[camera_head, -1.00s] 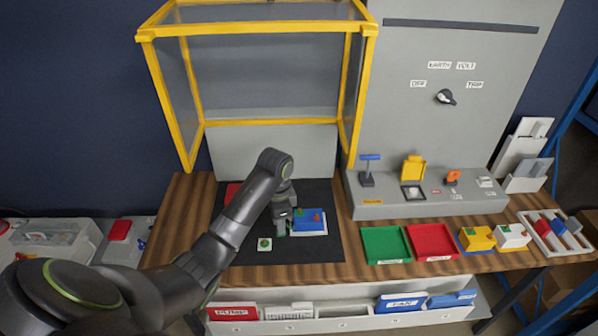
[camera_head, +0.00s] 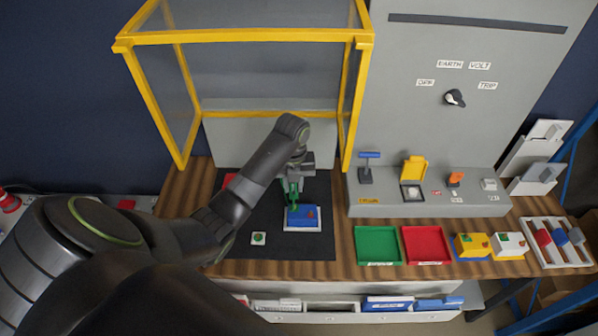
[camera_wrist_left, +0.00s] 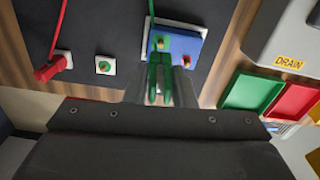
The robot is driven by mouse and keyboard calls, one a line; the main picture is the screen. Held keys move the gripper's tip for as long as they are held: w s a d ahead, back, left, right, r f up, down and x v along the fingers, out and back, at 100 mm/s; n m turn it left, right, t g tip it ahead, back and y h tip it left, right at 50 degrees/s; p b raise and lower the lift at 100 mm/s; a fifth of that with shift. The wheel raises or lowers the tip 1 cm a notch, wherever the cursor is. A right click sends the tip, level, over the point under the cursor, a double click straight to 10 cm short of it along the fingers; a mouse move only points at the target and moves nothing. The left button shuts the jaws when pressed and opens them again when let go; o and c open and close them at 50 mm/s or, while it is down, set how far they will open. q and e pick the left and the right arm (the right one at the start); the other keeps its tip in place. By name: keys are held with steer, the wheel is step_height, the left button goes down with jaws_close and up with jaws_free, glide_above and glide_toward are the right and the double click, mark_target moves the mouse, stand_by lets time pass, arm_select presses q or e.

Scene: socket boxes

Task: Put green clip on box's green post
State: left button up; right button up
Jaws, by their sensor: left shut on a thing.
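My left gripper (camera_head: 293,198) is shut on the green clip (camera_head: 293,187), which points down at the blue box. The clip also shows in the left wrist view (camera_wrist_left: 158,78), between the fingers with its green cable running up. The blue box (camera_head: 302,218) sits on a white base on the dark mat; in the left wrist view it (camera_wrist_left: 186,47) lies just beyond the clip tip and shows small coloured posts. My right gripper is not in view.
A white tile with a green stud (camera_head: 258,238) lies left of the box. A red clip (camera_wrist_left: 46,72) with a red cable lies farther left. Green (camera_head: 377,244) and red (camera_head: 427,244) trays are to the right. A yellow-framed enclosure (camera_head: 245,38) stands behind.

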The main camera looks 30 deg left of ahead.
mark_target(294, 191)
arm_select(q)
steer(key=shift+w+m, duration=0.2)
steer(key=shift+m, duration=0.3)
steer(key=shift+s+f+b, duration=0.1)
steer(key=shift+f+b, duration=0.6)
steer(key=shift+b, duration=0.2)
step_height(294, 191, down, 2)
steer(key=b, duration=0.2)
steer(key=shift+f+b, duration=0.1)
steer(key=shift+b, duration=0.2)
steer(key=shift+r, duration=0.2)
steer(key=shift+f+p, duration=0.1)
steer(key=shift+p, duration=0.35)
